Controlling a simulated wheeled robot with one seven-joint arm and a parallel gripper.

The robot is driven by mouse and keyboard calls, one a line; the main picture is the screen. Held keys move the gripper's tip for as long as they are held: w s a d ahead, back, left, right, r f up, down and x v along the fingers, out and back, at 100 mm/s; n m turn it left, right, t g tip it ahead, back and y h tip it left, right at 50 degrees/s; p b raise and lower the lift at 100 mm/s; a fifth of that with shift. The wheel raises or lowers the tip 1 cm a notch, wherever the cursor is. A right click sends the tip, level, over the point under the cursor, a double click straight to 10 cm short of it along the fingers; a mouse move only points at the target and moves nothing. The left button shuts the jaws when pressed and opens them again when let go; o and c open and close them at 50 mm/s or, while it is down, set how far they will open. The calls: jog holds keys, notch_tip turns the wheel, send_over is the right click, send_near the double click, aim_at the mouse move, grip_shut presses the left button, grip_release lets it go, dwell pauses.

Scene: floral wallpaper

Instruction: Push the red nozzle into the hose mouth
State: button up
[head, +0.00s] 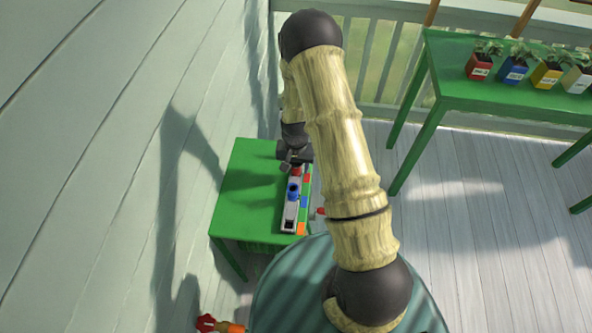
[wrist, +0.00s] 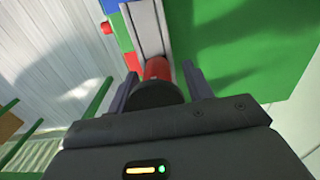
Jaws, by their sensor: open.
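The red nozzle (wrist: 157,69) is a short red cylinder with a dark round end, lying in line with a pale grey channel (wrist: 147,28). It also shows as a small red spot in the head view (head: 296,171), at the far end of the channel. A blue piece (head: 293,190) sits further along the channel; I cannot tell whether it holds the hose mouth. My gripper (wrist: 158,76) is open, with one finger on each side of the nozzle. I cannot tell whether either finger touches it. In the head view my gripper (head: 294,160) is at the channel's far end.
The channel stands on a small green table (head: 243,192) beside the pale plank wall. Red, blue and orange blocks (head: 301,229) line its right side. A longer green table (head: 490,90) with several potted plants stands at upper right. A red and orange object (head: 206,323) lies at bottom left.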

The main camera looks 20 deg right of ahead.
jog(key=shift+s+a, duration=0.15)
jog(key=shift+d, duration=0.2)
jog(key=shift+c, duration=0.4)
jog(key=shift+d, duration=0.15)
jog(key=c, duration=0.6)
jog(key=shift+r, duration=0.1)
jog(key=shift+r+p, duration=0.4)
jog(key=shift+r, duration=0.05)
jog(key=shift+r+p, duration=0.45)
jog(key=shift+r, duration=0.15)
jog(key=shift+r+p, duration=1.75)
jog(key=shift+r, duration=0.7)
